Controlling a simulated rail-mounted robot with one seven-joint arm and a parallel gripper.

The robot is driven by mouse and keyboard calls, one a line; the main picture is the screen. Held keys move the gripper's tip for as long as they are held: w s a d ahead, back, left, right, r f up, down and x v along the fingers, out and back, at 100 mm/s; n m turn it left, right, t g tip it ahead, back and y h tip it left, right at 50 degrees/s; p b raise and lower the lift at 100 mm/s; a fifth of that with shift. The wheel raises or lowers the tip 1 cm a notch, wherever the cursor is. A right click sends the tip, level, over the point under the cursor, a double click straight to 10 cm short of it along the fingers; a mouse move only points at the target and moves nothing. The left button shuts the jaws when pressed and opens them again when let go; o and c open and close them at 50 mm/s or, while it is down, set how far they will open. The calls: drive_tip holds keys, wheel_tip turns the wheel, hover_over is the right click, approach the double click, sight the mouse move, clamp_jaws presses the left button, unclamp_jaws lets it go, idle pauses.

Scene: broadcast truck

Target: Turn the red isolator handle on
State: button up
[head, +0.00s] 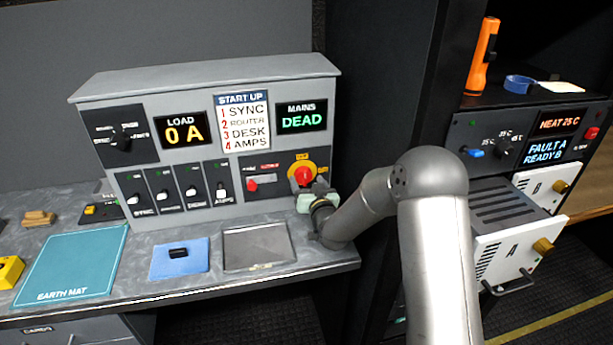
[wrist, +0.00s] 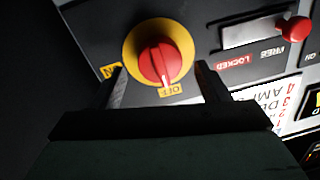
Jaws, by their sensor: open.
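The red isolator handle (head: 303,176) sits on a yellow disc at the right end of the grey console's front. In the wrist view the handle (wrist: 159,64) points at the OFF label (wrist: 170,90); the ON label (wrist: 110,71) is at the left, partly covered by a finger. My gripper (head: 321,196) is just in front of the panel, below right of the handle in the head view. In the wrist view my gripper (wrist: 160,72) is open, with one finger on each side of the handle and visible gaps between. Contact cannot be seen.
A red slide knob (wrist: 295,28) is beside the handle, at the FREE end of its FREE/LOCKED slot. A tray (head: 258,266) lies below the panel. A rack (head: 470,130) stands right of my arm.

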drive_tip(key=shift+x, duration=0.8)
drive_tip(key=c, duration=1)
